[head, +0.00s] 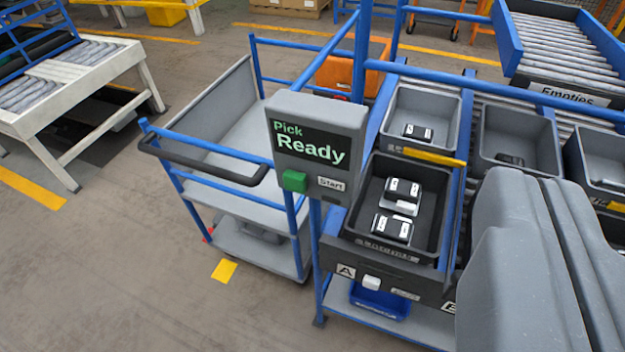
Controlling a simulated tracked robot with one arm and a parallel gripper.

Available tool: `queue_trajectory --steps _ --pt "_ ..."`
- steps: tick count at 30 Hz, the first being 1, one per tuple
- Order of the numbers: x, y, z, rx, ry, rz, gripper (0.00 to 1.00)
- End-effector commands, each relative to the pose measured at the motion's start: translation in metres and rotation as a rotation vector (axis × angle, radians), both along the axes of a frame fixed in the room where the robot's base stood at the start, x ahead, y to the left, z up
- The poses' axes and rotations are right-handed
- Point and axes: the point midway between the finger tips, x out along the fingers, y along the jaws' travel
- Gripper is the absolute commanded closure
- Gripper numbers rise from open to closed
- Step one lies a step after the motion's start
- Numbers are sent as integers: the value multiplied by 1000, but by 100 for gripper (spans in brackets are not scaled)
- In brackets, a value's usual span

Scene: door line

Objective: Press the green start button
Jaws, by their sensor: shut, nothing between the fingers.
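The green start button (294,181) is on the lower left of a grey control box (318,120). A small "Start" label (331,184) is beside it. The box's dark screen (309,146) reads "Pick Ready". The box is fixed at a blue post of the rack. My gripper (520,178) is the large grey shape at the lower right, close to the camera. It is shut and empty, to the right of the button and apart from it in the picture. It hides part of the rack behind it.
A blue-railed grey cart (222,186) stands left of the box. A dark bin (371,235) with black and white items sits to its right, with more grey bins (421,107) behind. Blue rails (480,88) cross the rack. Open floor (110,265) lies at the lower left.

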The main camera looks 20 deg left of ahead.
Motion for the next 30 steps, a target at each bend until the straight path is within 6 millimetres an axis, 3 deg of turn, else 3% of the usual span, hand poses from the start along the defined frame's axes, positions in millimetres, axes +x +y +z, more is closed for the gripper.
queue_trajectory --steps 8,12,15,19,24,30 --pt "104 10 -63 -332 -93 20 100" --pt "149 35 -111 -519 -160 120 100" --pt "173 61 -154 -627 -208 228 100" --pt "187 102 -218 -729 -267 400 100" --pt "179 153 -294 -769 -343 624 100" --pt "155 188 -351 -742 -397 798 100"
